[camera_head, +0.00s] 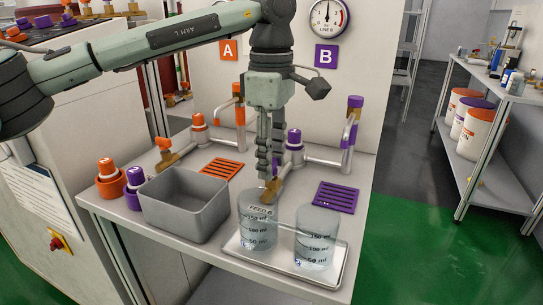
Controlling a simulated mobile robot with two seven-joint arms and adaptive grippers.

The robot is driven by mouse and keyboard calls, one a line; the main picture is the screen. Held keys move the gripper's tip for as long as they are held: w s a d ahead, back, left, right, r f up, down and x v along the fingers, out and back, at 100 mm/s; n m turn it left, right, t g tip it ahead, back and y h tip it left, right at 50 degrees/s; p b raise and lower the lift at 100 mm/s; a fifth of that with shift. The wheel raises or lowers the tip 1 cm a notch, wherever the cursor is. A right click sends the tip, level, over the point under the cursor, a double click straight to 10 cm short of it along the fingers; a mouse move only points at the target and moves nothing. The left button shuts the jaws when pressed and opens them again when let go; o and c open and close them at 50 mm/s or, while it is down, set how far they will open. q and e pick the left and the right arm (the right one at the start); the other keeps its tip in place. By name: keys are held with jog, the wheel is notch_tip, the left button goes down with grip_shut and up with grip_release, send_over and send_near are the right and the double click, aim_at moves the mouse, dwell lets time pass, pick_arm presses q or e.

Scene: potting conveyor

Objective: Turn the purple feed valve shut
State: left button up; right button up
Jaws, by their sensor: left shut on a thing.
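The purple feed valve (293,139) has a purple and white cap. It stands on the metal pipe of line B, with a brass spout (272,190) at the pipe's front end. My left gripper (269,170) points straight down just left of the cap. Its fingers are shut at the valve's front end, above the brass spout, and hide what they grip. A clear beaker marked FEED B (257,225) stands below the spout. My right gripper is not in view.
A grey bin (187,204) is to the left. The orange line A valve (198,122) is behind it. A purple slotted mat (337,197) lies right. A gauge (328,16) hangs above the B sign.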

pick_arm(q)
jog(key=shift+c, duration=1.4)
